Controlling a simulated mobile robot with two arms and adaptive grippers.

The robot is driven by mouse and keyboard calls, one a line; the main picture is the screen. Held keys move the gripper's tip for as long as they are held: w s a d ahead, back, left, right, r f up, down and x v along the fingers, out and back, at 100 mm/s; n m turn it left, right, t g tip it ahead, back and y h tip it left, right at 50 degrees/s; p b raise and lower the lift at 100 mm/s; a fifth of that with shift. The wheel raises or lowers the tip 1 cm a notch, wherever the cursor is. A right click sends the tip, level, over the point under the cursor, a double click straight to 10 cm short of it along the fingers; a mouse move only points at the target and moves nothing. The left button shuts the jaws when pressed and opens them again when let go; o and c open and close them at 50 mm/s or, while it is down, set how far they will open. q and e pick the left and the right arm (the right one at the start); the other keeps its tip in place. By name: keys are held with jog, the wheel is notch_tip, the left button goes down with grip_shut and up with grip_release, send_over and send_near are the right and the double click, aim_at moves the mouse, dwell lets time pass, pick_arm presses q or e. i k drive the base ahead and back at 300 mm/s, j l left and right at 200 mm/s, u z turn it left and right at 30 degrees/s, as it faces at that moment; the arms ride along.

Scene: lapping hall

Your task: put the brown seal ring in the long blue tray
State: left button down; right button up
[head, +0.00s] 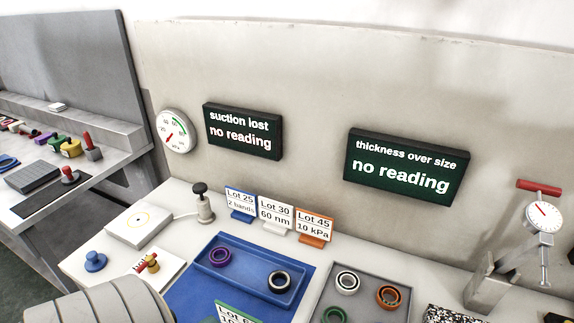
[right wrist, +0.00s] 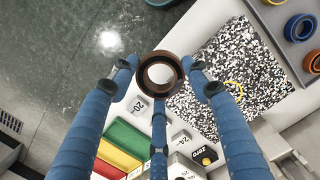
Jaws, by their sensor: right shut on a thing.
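The brown seal ring (right wrist: 160,55) is in the right wrist view, held among the blue fingers of my right gripper (right wrist: 160,76). The gripper is shut on it, and the ring's hole faces the camera. In the head view the long blue tray (head: 248,269) lies on a blue mat. Neither gripper shows in the head view.
A grey tray (head: 365,309) with several rings stands right of the blue tray. Lot cards (head: 275,217) stand behind it, and a green card (head: 236,314) in front.

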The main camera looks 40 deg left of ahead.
aim_at(249, 271)
jog(key=i+l+u, duration=0.1)
jog(key=u, duration=2.3)
jog(key=k+l, duration=0.05)
